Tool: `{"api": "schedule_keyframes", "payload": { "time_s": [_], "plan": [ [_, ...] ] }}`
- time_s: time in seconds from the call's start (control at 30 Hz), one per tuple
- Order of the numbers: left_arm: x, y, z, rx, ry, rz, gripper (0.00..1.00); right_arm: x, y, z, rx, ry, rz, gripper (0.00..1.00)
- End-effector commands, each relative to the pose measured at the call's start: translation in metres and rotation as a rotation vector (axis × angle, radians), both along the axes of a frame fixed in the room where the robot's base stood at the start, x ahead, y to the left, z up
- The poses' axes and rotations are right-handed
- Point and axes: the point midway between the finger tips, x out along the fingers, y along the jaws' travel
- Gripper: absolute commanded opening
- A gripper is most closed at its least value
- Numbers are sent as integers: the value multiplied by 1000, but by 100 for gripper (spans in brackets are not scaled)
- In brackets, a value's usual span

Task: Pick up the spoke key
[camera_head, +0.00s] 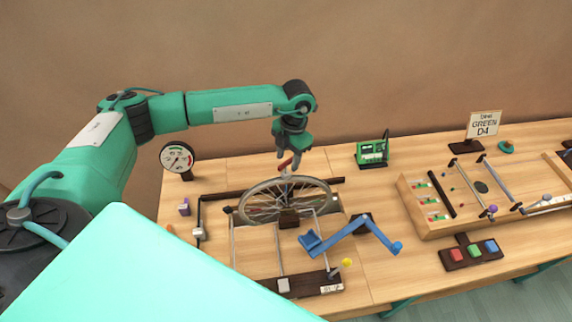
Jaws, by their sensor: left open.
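My left gripper (291,158) points down just above the top of the spoked wheel (262,203), with its jaws open. A small red piece (284,164), perhaps the spoke key, shows right at its fingertips. I cannot tell whether it touches the fingers, and the gripper partly hides it. The wheel stands in a dark frame on the wooden table. My right gripper is out of view.
A round dial (177,157) stands left of the wheel. A blue crank (352,235) lies right of it. A green device (373,152) stands behind. A wooden tray (430,232), a colored-button block (471,252) and a sign (484,125) are farther right.

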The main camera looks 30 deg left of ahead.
Motion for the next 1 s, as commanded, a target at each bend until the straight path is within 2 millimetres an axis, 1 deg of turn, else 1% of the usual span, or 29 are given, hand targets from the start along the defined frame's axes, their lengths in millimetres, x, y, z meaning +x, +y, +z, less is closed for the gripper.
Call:
{"api": "schedule_keyframes", "payload": {
  "time_s": [0.03, 0.13, 0.3, 0.4, 0.53, 0.73, 0.77, 0.9, 0.97, 1.0],
  "plan": [
    [-1, 0, -1, 0, 1, 0, 45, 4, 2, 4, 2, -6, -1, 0],
    [-4, 1, -7, 1, 3, 0, 45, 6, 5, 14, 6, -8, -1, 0],
    [-9, 3, -25, 1, 3, 1, 45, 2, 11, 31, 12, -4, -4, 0],
    [-11, 2, -39, 0, 3, 0, 45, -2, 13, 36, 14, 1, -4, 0],
    [-11, 3, -48, 0, 1, 0, 45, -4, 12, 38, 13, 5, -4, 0],
    [-11, 3, -50, 0, 0, 0, 45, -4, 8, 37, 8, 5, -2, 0],
    [-11, 3, -50, 0, 0, 0, 43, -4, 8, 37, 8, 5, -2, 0],
    [-11, 3, -50, 0, 0, 0, 16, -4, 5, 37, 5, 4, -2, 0],
    [-11, 3, -50, 0, 0, 0, 4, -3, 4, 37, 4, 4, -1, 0],
    [-11, 3, -50, 0, 0, 0, 0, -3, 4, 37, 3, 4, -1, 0]
  ]
}}
